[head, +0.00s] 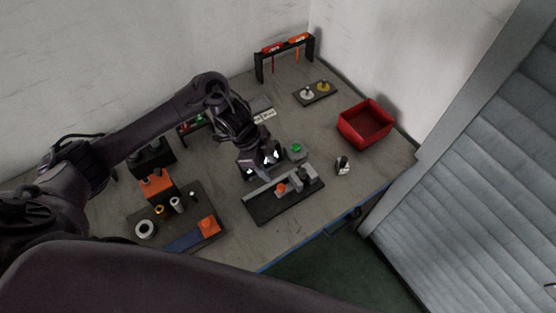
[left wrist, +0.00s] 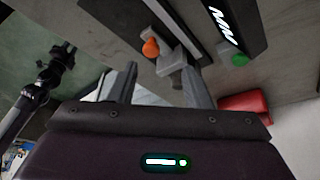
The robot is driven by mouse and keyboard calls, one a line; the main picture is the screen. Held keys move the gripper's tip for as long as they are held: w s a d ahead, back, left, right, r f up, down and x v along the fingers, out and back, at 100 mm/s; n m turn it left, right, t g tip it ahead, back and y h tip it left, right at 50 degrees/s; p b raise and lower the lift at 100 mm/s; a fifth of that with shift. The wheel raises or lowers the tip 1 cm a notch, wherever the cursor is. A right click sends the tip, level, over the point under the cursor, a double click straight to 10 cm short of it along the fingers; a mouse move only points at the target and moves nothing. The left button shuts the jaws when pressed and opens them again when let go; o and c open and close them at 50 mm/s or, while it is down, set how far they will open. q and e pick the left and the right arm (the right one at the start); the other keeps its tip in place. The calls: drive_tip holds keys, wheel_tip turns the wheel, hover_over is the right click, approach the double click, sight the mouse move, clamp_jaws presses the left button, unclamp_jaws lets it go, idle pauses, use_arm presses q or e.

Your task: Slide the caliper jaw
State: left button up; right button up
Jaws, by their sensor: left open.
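The caliper is a long grey bar on a black base plate (head: 262,211) at the table's front. A grey sliding jaw with an orange knob (head: 281,187) sits on it. In the left wrist view the orange knob (left wrist: 151,47) and the grey jaw block (left wrist: 172,61) show just beyond my fingers. My left gripper (head: 263,170) is over the back left part of the caliper. In the wrist view its two fingers (left wrist: 160,78) are apart, with the jaw block near the right finger; contact cannot be told. My right gripper cannot be made out.
A green button (head: 297,148) is behind the caliper. A red bin (head: 350,133) stands at the right, with a small dark and silver part (head: 342,165) before it. A dark tray (head: 205,188) with rings and an orange block lies left. A tool rack (head: 259,66) is at the back.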

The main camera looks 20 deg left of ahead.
sight(281, 186)
use_arm(q)
drive_tip(key=d+f, duration=0.1)
drive_tip(key=s+d+f, duration=0.1)
drive_tip(key=f, duration=0.1)
drive_tip(key=d+f+p, duration=0.1)
drive_tip(key=shift+s+f, duration=0.2)
drive_tip(key=shift+s, duration=0.05)
drive_tip(key=shift+w+d+f, duration=0.1)
drive_tip(key=shift+w+f, duration=0.1)
drive_tip(key=shift+f, duration=0.25)
drive_tip(key=shift+w+d+f, duration=0.1)
drive_tip(key=shift+w+f, duration=0.05)
drive_tip(key=shift+f, duration=0.45)
drive_tip(key=shift+s, duration=0.1)
drive_tip(key=shift+c, duration=0.2)
drive_tip(key=c, duration=0.5)
clamp_jaws()
use_arm(e)
drive_tip(key=s, duration=0.1)
drive_tip(key=s+r, duration=0.1)
drive_tip(key=s, duration=0.1)
drive_tip(key=shift+d+r, duration=0.15)
drive_tip(key=shift+d, duration=0.15)
